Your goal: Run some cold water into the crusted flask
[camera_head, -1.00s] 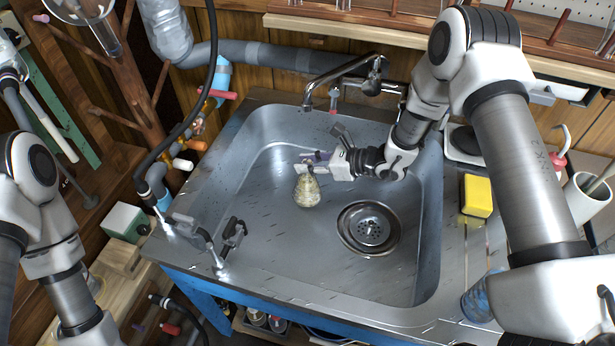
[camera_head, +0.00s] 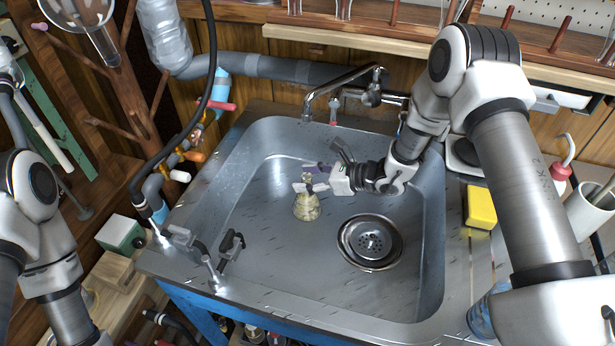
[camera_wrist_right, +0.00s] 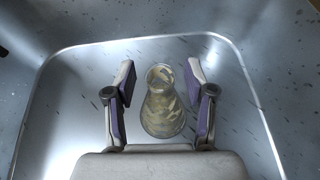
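The crusted flask (camera_head: 306,208) is a small yellowish conical flask in the steel sink, left of the drain. In the right wrist view the flask (camera_wrist_right: 162,112) shows pale flaky patches and an open mouth. My right gripper (camera_head: 311,180) is around its neck area in the head view. In the wrist view its purple-padded fingers (camera_wrist_right: 161,98) are apart, with a gap on each side of the flask. The metal faucet (camera_head: 345,82) reaches over the back of the sink, behind the flask; no water shows from it. My left gripper is out of view.
The sink (camera_head: 262,255) has a round drain (camera_head: 370,242) right of the flask. Metal fittings (camera_head: 205,255) stand on its front-left rim. A yellow sponge (camera_head: 480,208) lies on the right-hand counter. A black hose (camera_head: 195,110) hangs at the left.

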